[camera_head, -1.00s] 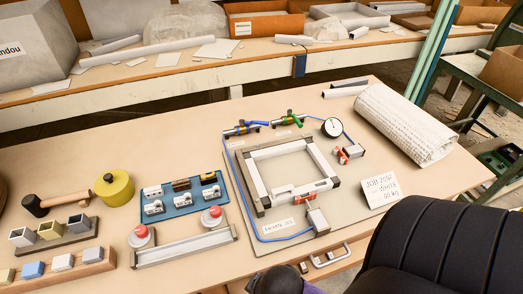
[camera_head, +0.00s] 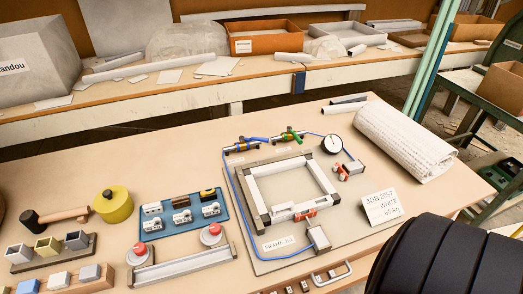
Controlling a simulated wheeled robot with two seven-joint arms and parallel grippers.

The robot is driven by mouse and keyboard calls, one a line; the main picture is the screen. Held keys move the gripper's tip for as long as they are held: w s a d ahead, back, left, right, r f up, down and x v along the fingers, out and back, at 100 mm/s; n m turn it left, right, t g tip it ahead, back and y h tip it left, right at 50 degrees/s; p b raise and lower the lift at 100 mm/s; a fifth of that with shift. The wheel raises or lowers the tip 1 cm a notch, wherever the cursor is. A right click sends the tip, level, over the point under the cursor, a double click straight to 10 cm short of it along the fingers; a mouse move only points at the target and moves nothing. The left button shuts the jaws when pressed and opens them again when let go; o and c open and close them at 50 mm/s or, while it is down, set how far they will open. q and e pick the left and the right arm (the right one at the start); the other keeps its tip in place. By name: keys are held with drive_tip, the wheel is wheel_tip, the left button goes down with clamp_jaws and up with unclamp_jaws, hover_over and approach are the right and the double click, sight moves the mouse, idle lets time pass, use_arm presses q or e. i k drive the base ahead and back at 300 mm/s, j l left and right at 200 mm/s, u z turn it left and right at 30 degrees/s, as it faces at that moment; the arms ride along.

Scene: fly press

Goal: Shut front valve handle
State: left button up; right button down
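Two small brass-coloured valves sit at the back edge of the grey board (camera_head: 262,262). The left valve (camera_head: 240,146) has a blue handle (camera_head: 257,139) that points right, roughly along its body. The right valve (camera_head: 283,137) has a green handle (camera_head: 297,134), also lying near its body. I cannot tell which one is the front valve. Blue hose (camera_head: 238,202) runs from the valves around the board. Neither of my grippers is in view, and nothing touches the valves. A black ribbed part of my arm fills the bottom right corner.
A clamped metal frame (camera_head: 259,188) and a round gauge (camera_head: 332,144) stand on the board. A job card (camera_head: 381,207) and a white roll (camera_head: 404,143) lie to the right. A blue tray (camera_head: 183,214), yellow tin (camera_head: 113,204) and mallet (camera_head: 58,216) are left. Table behind the valves is clear.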

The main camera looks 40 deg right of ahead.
sight(242, 138)
drive_tip(key=k+l+u, duration=0.3)
drive_tip(key=l, duration=0.25)
drive_tip(key=k+l+u, duration=0.3)
drive_tip(key=l, duration=0.25)
drive_tip(key=k+l+u, duration=0.3)
drive_tip(key=l, duration=0.15)
drive_tip(key=i+l, duration=0.05)
